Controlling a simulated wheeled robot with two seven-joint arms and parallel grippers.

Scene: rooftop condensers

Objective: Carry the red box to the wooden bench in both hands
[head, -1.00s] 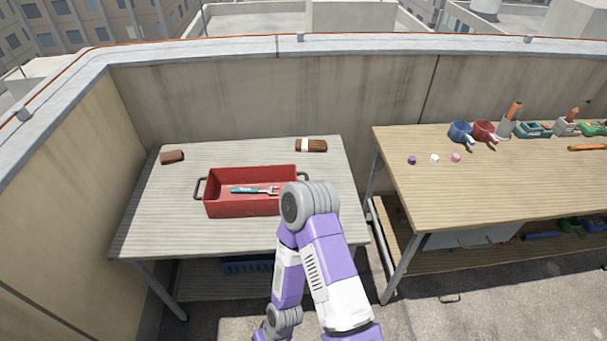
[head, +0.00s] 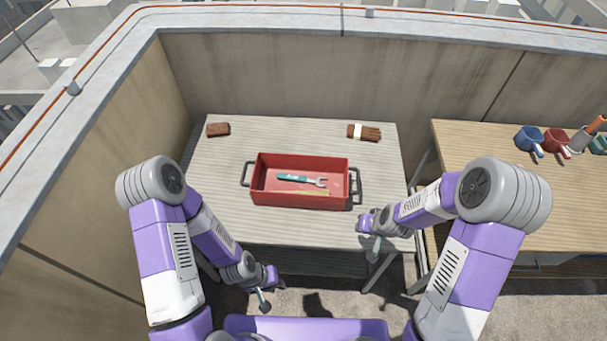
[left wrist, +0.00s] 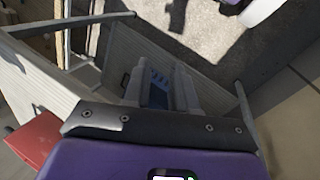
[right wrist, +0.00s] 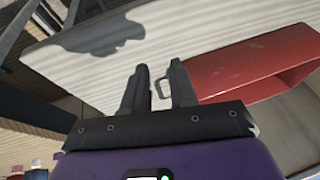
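The red box (head: 290,201) is an open tray with dark handles at its left and right ends. It stands on the grey slatted table (head: 225,215). Inside lie a green-handled wrench (head: 300,180) and a thin yellow strip (head: 313,193). My left gripper (head: 264,303) is empty and open, below the table's front edge, left of and nearer than the box. My right gripper (head: 374,250) is empty and open near the table's front right corner, apart from the right handle (head: 355,186). The wooden bench (head: 465,170) stands to the right, partly hidden by my right arm.
A brown block (head: 218,130) and a brown brush-like thing (head: 364,132) lie at the table's back corners. A concrete wall (head: 300,75) closes the back. A narrow gap separates table and bench.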

